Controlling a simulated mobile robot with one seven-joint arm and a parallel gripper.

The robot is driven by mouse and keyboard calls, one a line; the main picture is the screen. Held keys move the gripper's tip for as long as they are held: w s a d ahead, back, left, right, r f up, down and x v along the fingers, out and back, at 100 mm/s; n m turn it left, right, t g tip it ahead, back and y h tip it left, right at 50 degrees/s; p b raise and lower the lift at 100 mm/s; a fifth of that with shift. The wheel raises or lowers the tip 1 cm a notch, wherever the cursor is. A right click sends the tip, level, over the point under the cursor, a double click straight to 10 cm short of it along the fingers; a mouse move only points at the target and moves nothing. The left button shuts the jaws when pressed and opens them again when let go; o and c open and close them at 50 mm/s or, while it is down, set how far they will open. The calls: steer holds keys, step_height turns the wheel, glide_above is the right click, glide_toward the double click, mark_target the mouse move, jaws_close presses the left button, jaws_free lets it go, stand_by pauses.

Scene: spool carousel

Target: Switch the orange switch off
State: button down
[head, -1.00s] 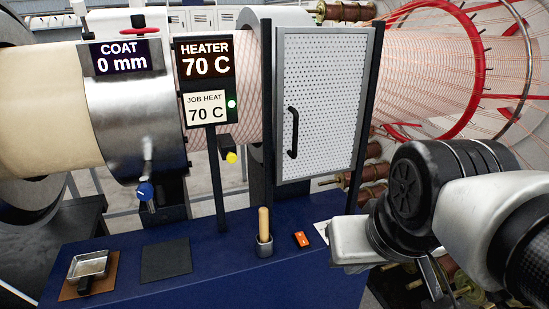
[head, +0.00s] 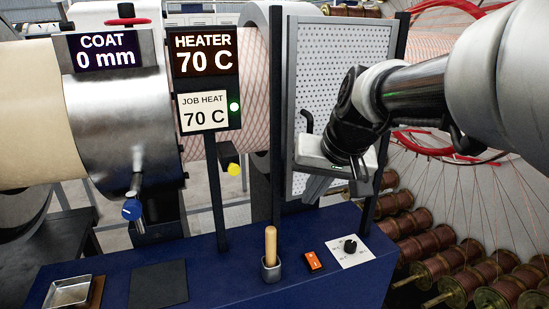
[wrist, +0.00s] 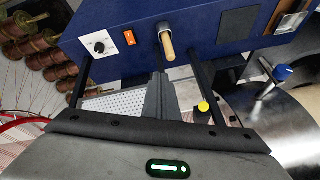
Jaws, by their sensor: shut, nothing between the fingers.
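The orange switch (head: 314,261) sits on the blue bench top, between the wooden-handled tool and a white plate with a black dial. In the wrist view the orange switch (wrist: 130,38) lies beyond and to the left of the fingertips. Which way its rocker is tipped is too small to tell. My gripper (head: 314,192) is shut and empty, raised above the bench in front of the perforated door. In the wrist view my gripper (wrist: 158,78) shows its fingers together, apart from the switch.
The wooden-handled tool (head: 270,246) stands upright in a holder left of the switch. The dial plate (head: 350,249) is to its right. The perforated door (head: 335,60) with a black handle stands behind. Wire spools (head: 440,262) fill the right. A dark pad (head: 160,285) lies left.

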mark_target(311, 254)
steer(key=w+d+f+n+g+b, duration=0.1)
steer(key=w+d+f+n+b, duration=0.1)
steer(key=w+f, duration=0.5)
steer(key=w+d+f+n+b, duration=0.2)
steer(key=w+d+f, duration=0.3)
steer(key=f, duration=0.9)
steer(key=shift+w+g+h+b, duration=0.35)
steer(key=shift+w+g+h, duration=0.05)
steer(key=shift+w, duration=0.8)
steer(key=shift+f, duration=0.1)
steer(key=x, duration=0.9)
steer(key=b+x, duration=0.1)
steer(key=x, duration=0.3)
steer(key=shift+s+f, duration=0.25)
steer(key=shift+f, duration=0.25)
